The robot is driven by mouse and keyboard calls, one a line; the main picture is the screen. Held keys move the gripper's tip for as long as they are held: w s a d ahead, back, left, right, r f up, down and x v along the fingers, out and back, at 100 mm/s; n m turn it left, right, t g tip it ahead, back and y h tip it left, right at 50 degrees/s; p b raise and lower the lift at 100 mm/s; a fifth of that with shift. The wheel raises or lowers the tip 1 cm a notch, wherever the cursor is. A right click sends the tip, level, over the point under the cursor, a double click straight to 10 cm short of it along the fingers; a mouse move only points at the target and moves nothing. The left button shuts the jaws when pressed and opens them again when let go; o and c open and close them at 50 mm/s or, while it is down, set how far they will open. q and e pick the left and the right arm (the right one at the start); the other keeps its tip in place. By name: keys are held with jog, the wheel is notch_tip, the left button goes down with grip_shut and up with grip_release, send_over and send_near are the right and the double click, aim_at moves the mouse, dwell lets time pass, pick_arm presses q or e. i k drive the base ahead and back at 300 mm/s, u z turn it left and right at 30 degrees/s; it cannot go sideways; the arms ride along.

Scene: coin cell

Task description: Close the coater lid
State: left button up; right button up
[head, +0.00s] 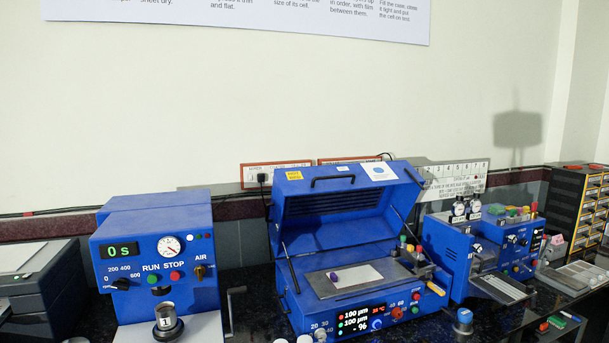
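The coater (377,309) is the blue machine in the middle of the bench, with a lit display on its front. Its blue lid (340,208) stands raised, tilted back, with a black handle along its upper edge and thin struts at the sides. Under the lid, a metal plate (326,290) carries a pale sheet (358,275) with a small purple thing on it. Neither of my grippers shows in the head view.
A blue machine with a dial and RUN and STOP buttons (153,259) stands to the left. More blue machines (463,248) stand close on the right, then drawers (582,203). Small pots (463,322) and a grey upright post (233,310) are near the front.

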aim_at(317, 208)
jog(key=z, duration=0.25)
jog(key=i, duration=0.8)
jog(key=z, duration=0.55)
